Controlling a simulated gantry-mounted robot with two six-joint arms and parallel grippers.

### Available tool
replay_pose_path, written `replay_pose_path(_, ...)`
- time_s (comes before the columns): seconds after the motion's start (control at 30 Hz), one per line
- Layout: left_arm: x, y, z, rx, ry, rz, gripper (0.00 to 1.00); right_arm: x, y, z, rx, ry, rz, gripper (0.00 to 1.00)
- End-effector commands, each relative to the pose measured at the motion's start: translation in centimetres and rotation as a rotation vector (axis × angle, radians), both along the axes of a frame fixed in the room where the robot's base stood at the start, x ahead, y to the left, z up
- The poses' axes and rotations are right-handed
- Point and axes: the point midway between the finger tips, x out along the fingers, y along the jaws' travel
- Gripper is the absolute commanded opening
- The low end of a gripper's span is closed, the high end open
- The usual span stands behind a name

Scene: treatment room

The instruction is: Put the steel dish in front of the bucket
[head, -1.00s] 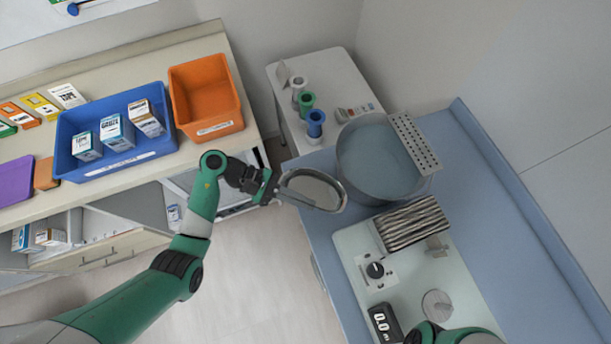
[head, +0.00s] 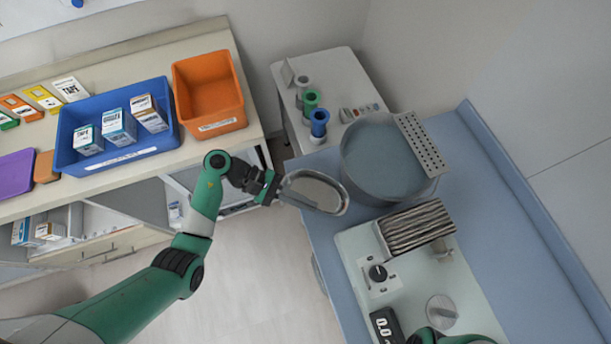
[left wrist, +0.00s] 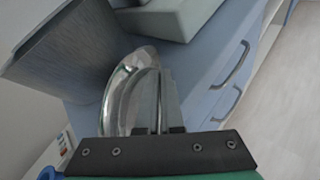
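The steel dish (head: 314,190) is a shiny oval, kidney-like bowl just left of the bucket in the head view. My left gripper (head: 275,188) is shut on its left end and holds it at the left edge of the blue bench. The dish also shows in the left wrist view (left wrist: 132,92), between the fingers and tilted in that picture. The bucket (head: 358,160) is a wide grey metal vessel on the bench; its side shows in the left wrist view (left wrist: 62,48). My right arm shows only at the bottom edge of the head view; its fingers are hidden.
A perforated plate (head: 420,143) lies across the bucket's right rim. A ribbed block (head: 415,228) stands on a pale device (head: 362,240) below the bucket. Coloured rolls (head: 318,122) stand on a side cabinet. The blue bench (head: 325,240) has a bare strip left of the device.

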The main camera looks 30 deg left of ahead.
Motion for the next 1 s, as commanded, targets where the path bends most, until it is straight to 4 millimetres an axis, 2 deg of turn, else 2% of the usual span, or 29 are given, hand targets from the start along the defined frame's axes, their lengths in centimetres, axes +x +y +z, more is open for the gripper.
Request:
replay_pose_path(0.1, 0.0, 0.0, -0.3, 0.0, -0.001, 0.0, 0.0, 0.0, 0.0, -0.4, 0.0, 0.0, 0.0, 0.5)
replay_pose_path(0.3, 0.0, 0.0, -0.2, 0.0, -0.001, 0.0, 0.36, 0.0, 0.0, -0.2, 0.0, 0.0, 0.0, 0.5)
replay_pose_path(0.33, 0.0, 0.0, -0.2, 0.0, -0.001, 0.0, 0.38, 0.0, 0.0, -0.2, 0.0, 0.0, 0.0, 0.5)
replay_pose_path(0.67, 0.0, 0.3, -0.1, 0.001, 0.0, 0.001, 0.38, 0.0, 0.0, -0.2, 0.0, 0.0, 0.0, 0.5)
replay_pose_path(0.77, -0.3, 1.5, 0.4, 0.001, -0.001, 0.003, 0.38, 0.0, 0.0, -0.1, 0.0, 0.0, 0.0, 0.5)
replay_pose_path(1.0, -1.6, 6.6, 2.4, 0.001, -0.002, 0.006, 0.38, 0.0, 0.0, 0.0, 0.0, 0.0, 0.0, 0.5)
